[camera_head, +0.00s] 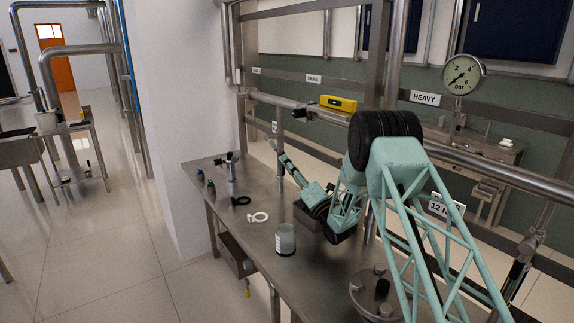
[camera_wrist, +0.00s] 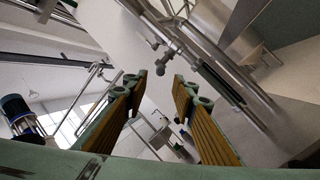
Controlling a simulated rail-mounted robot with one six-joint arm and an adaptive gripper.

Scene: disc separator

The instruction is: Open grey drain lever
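My gripper (camera_wrist: 160,82) is open and empty in the wrist view, its two ribbed finger pads well apart. In the head view my gripper (camera_head: 285,160) reaches left over the steel bench, close to a thin vertical pipe (camera_head: 280,140); I cannot tell whether they touch. In the wrist view a metal pipe with a rounded fitting (camera_wrist: 158,47) lies beyond the fingertips. A dark grey bar (camera_wrist: 220,82) runs beside that pipe, right of the fingers. I cannot tell whether this is the grey drain lever. No lever is clear in the head view.
The steel bench (camera_head: 263,210) holds a jar (camera_head: 285,240), a white ring (camera_head: 259,218), a black ring (camera_head: 241,201) and small bottles. A horizontal rail (camera_head: 475,166) crosses above it, with a yellow level (camera_head: 338,103). A gauge (camera_head: 463,75) stands at right. Open floor lies left.

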